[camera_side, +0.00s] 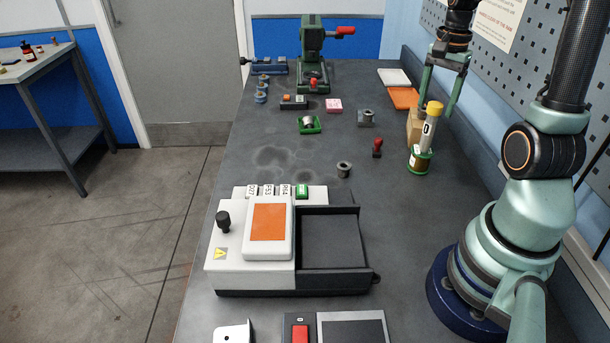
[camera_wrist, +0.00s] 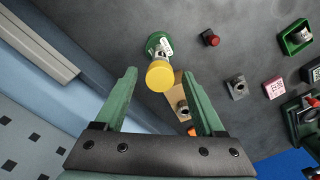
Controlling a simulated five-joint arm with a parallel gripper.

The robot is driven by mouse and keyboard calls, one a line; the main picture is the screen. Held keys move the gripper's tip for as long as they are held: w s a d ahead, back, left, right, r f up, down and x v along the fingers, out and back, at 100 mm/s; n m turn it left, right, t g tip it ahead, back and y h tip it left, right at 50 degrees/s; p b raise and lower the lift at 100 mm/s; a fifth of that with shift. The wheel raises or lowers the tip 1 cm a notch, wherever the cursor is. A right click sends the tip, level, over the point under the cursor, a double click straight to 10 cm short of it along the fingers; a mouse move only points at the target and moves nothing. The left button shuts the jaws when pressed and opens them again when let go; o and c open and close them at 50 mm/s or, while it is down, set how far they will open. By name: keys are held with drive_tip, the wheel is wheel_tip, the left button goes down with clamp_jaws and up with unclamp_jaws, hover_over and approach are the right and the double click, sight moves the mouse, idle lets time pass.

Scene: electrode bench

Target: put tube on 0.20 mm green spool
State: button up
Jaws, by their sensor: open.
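The tube (camera_side: 428,133) has a yellow cap and a white label with a dark mark. It stands on the green-rimmed spool (camera_side: 420,163), its lower end at the spool's top, and looks slightly tilted in the side view. In the wrist view the tube's yellow cap (camera_wrist: 160,76) shows between the fingertips, with the green spool (camera_wrist: 156,41) beyond it. My gripper (camera_side: 435,104) is open and empty, with its fingers near the cap; it also shows in the wrist view (camera_wrist: 159,72). Contact between fingers and tube does not show. The spool's size marking is not readable.
A tan block (camera_side: 413,128) stands behind the tube, and a red-topped stamp (camera_side: 377,147) to its left. A grey spool (camera_side: 344,169) and a green tray (camera_side: 310,124) lie farther left. The machine with an orange screen (camera_side: 269,220) stands in front. The wall runs close on the right.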

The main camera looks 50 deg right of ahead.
wheel_tip(320, 180, up, 8)
drive_tip(key=shift+f, duration=0.1)
drive_tip(key=w+a+n+t, duration=0.3)
drive_tip(key=a+n+t, duration=0.2)
drive_tip(key=a+n, duration=1.3)
drive_tip(key=a, duration=0.7)
drive_tip(key=shift+a+t, duration=0.2)
drive_tip(key=shift+t, duration=0.1)
